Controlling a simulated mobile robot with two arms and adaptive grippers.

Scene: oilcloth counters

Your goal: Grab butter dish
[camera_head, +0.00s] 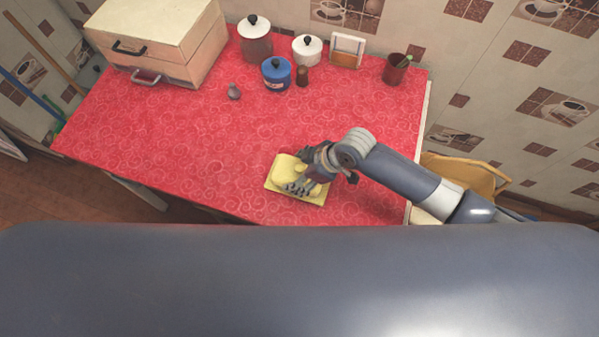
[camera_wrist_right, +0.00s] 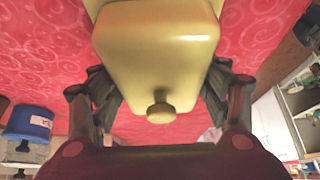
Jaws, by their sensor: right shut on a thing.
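The pale yellow butter dish (camera_head: 276,185) stands on the red patterned counter (camera_head: 190,135), near its front edge and right of the middle. My right gripper (camera_head: 305,183) reaches in from the right and covers part of the dish. In the right wrist view, the dish's lid with its round knob (camera_wrist_right: 158,60) lies between the two dark fingers of my right gripper (camera_wrist_right: 160,92), one on each side. The gripper is shut on the butter dish. My left gripper is in neither view.
At the back stand a brown canister (camera_head: 255,42), a white pot (camera_head: 307,51), a blue pot (camera_head: 276,74), a small dark jar (camera_head: 302,77), a napkin holder (camera_head: 346,51) and a red cup (camera_head: 396,70). A cream wooden box (camera_head: 160,40) fills the back left.

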